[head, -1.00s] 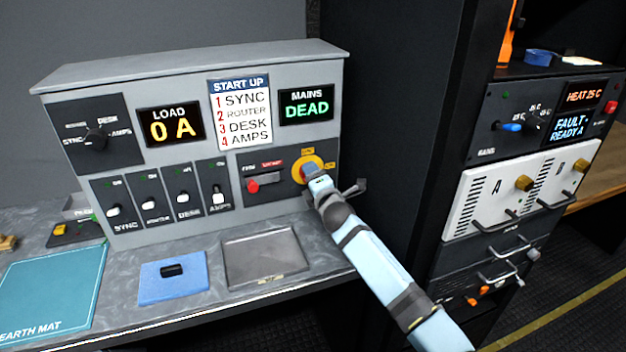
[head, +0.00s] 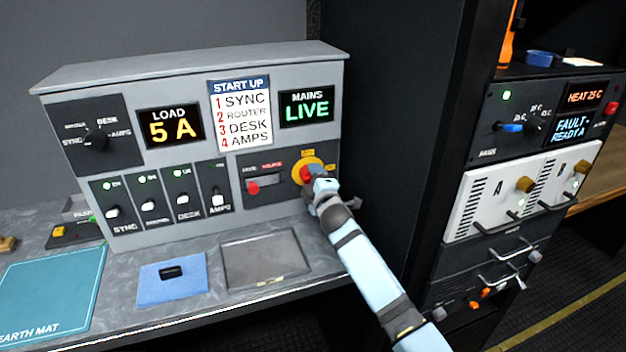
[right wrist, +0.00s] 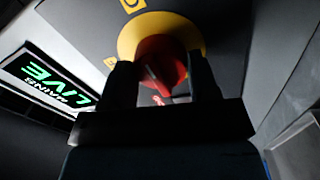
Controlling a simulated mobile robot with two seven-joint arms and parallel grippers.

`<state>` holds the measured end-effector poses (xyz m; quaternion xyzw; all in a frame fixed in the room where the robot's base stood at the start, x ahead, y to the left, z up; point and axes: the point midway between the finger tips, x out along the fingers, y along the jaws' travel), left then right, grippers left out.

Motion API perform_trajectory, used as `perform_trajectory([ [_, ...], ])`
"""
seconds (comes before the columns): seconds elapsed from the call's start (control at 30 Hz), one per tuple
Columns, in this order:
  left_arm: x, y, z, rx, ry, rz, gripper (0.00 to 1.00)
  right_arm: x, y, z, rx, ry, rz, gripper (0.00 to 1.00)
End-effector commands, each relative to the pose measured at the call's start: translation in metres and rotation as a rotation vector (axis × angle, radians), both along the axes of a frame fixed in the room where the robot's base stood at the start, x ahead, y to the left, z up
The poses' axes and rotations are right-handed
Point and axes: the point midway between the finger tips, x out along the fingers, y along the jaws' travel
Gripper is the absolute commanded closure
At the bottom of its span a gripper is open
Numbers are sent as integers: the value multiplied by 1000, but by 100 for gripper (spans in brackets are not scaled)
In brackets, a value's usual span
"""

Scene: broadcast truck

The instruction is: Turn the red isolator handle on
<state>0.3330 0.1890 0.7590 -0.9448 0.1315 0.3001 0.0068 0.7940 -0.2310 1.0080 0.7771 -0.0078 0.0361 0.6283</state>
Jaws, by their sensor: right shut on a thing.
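The red isolator handle (head: 307,174) sits on a round yellow plate (head: 321,163) at the right of the grey panel. In the right wrist view the red handle (right wrist: 160,66) is between the two dark fingers of my right gripper (right wrist: 161,82), in front of the yellow plate (right wrist: 196,32). My right gripper (head: 311,178) is shut on the handle. The MAINS display (head: 306,109) reads LIVE in green, and it also shows in the right wrist view (right wrist: 46,78). The LOAD display (head: 170,127) reads 5 A. My left gripper is out of view.
Several labelled switches (head: 148,206) line the panel's lower left, with green lamps lit above SYNC, ROUTER and DESK. A grey tray (head: 264,262), a blue pad (head: 170,285) and the earth mat (head: 50,290) lie on the counter. A black equipment rack (head: 475,255) stands close on the right.

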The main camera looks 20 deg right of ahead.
Motion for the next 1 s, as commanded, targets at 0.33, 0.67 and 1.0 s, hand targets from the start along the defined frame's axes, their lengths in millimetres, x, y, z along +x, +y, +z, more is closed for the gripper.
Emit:
perform_trajectory([
  [0.33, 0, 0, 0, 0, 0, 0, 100, 0, 0, -1, 4, 1, 0, 41],
  [0.67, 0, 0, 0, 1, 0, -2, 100, 0, 0, 0, 2, 0, 0, 20],
  [1.0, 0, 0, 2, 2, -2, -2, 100, -42, -2, -4, 0, 1, 0, 20],
])
